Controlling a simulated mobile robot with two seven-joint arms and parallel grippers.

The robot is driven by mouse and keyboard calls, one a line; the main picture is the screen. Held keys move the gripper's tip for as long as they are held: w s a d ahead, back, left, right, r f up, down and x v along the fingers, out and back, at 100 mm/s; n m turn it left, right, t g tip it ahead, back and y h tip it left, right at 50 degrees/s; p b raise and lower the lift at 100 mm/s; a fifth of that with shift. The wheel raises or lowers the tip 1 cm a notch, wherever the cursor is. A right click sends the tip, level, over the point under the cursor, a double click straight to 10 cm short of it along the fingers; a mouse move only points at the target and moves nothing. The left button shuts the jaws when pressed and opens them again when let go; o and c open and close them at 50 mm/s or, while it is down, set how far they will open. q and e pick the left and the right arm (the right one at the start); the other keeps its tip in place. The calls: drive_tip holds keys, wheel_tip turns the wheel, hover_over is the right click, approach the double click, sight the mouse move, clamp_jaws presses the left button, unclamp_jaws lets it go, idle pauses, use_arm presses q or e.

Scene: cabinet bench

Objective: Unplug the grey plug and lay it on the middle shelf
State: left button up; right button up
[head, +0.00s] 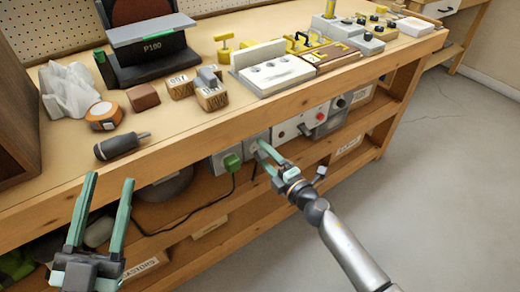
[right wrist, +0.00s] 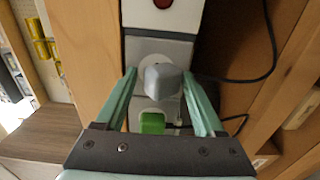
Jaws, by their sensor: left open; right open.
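The grey plug (right wrist: 163,80) sits in a socket on the grey outlet box under the bench top. In the right wrist view it lies between the fingers of my right gripper (right wrist: 163,78), with a visible gap on the left side; contact on the right is hard to tell. In the head view my right gripper (head: 264,154) is open at the outlet box and mostly hides the plug. My left gripper (head: 109,179) is open and empty in front of the bench at the lower left. The middle shelf (head: 185,210) runs below the outlets.
A green plug (head: 231,162) sits beside the grey one, also in the right wrist view (right wrist: 152,123). A black cord (head: 190,208) hangs across the shelf. A control box (head: 300,124) with a red button adjoins the outlets.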

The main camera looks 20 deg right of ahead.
drive_tip(key=shift+f, duration=0.3)
drive_tip(key=shift+r, duration=0.15)
clamp_jaws()
idle(0.6)
drive_tip(key=shift+v, duration=3)
